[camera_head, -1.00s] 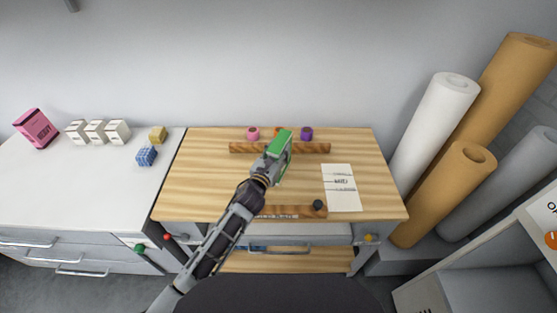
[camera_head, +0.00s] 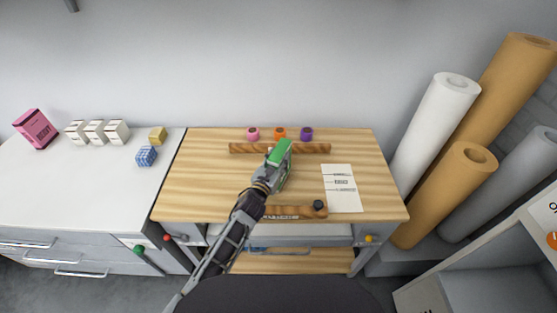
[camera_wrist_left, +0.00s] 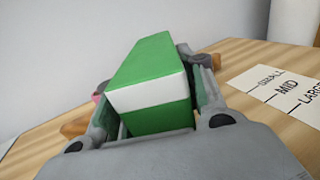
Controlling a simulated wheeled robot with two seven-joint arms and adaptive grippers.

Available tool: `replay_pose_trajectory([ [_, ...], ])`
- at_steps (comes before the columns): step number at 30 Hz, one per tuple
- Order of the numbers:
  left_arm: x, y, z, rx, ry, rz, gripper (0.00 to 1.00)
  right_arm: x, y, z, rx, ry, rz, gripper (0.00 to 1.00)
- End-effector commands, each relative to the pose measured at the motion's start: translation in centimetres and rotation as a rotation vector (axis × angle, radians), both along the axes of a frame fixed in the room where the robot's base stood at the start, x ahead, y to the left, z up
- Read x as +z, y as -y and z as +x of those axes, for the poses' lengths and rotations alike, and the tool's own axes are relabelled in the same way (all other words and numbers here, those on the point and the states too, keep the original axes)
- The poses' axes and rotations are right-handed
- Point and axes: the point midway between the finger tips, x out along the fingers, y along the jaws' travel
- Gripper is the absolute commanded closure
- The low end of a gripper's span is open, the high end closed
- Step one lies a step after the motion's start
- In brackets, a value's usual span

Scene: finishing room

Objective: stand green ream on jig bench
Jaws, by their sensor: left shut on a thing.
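The green ream (camera_head: 281,150), a green block with a white band, is held over the middle of the wooden jig bench (camera_head: 205,175). My left gripper (camera_head: 278,165) is shut on it, and the ream shows large between the fingers in the left wrist view (camera_wrist_left: 152,75). I cannot tell whether its lower end touches the bench top. In the head view the gripper hides part of the ream. My right gripper is not in view.
A wooden rail (camera_head: 243,148) lies across the back, with pink (camera_head: 253,134), orange (camera_head: 280,133) and purple (camera_head: 306,134) pieces behind it. A front rail (camera_head: 290,212) carries a dark knob (camera_head: 319,206). A marked white sheet (camera_head: 342,188) lies right. Paper rolls (camera_head: 435,115) stand beyond.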

Motion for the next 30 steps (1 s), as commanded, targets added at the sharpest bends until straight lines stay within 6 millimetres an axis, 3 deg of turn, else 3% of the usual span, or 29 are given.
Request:
replay_pose_trajectory([
  [16, -0.19, 0.05, 0.08, -0.001, 0.007, -0.003, 1.00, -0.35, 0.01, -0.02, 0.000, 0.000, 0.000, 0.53],
  [17, -0.46, 0.00, 0.01, 0.000, 0.001, 0.000, 0.56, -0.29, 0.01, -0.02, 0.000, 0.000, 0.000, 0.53],
  [18, -0.44, 0.00, 0.01, 0.000, 0.001, 0.000, 0.51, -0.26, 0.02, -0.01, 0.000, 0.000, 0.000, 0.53],
  [21, -0.43, -0.01, 0.01, 0.000, 0.001, 0.000, 0.39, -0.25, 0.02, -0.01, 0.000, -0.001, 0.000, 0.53],
  [30, -0.42, -0.01, 0.01, 0.000, 0.001, 0.000, 0.39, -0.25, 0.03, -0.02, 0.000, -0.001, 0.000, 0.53],
])
